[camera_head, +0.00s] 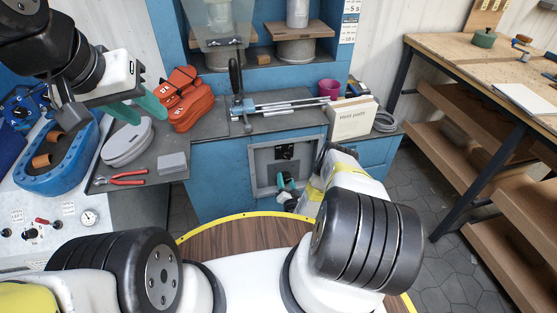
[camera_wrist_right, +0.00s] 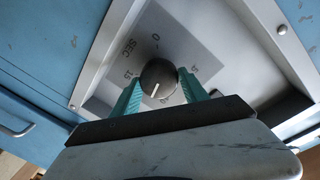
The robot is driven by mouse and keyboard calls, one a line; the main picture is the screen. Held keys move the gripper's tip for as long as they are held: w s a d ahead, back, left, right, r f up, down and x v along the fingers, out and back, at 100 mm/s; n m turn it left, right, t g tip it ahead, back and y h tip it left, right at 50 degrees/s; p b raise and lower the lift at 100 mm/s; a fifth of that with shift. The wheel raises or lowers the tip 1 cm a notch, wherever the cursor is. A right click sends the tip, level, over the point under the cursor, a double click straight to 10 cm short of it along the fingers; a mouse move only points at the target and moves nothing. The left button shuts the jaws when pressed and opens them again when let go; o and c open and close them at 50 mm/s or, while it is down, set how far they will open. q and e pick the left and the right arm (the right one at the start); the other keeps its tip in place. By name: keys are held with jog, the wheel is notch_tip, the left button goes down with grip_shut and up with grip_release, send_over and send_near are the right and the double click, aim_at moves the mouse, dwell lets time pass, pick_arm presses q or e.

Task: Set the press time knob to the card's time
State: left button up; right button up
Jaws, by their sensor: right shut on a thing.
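The press time knob (camera_wrist_right: 158,76) is a dark round knob on a grey dial plate (camera_wrist_right: 190,42) marked SEC with numbers around it. Its white pointer line points toward the bottom of the right wrist view, slightly left. My right gripper (camera_wrist_right: 160,86) has its green fingers on both sides of the knob, shut on it. In the head view this gripper (camera_head: 286,183) is at the recessed panel (camera_head: 262,170) on the blue cabinet. A white card (camera_head: 349,22) hangs at the top; its text is too small to read surely. My left gripper (camera_head: 137,108) is open and empty.
Orange sandal-shaped pieces (camera_head: 184,98), a grey oval case (camera_head: 128,142) and red pliers (camera_head: 121,178) lie near my left gripper. A box (camera_head: 351,119), a purple cup (camera_head: 328,89) and metal rods (camera_head: 284,105) are on the bench. A wooden shelf table (camera_head: 440,50) stands right.

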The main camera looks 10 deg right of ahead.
jog(key=m, duration=0.6)
jog(key=shift+d+f+y, duration=0.1)
jog(key=shift+d+y, duration=0.05)
jog(key=shift+y, duration=0.25)
jog(key=m, duration=0.5)
jog(key=shift+g+y, duration=0.3)
jog(key=shift+y, duration=0.1)
jog(key=o, duration=1.4)
jog(key=shift+c, duration=0.2)
jog(key=s, duration=0.7)
jog(key=shift+s+d+r, duration=0.15)
jog(key=shift+s+r, duration=0.25)
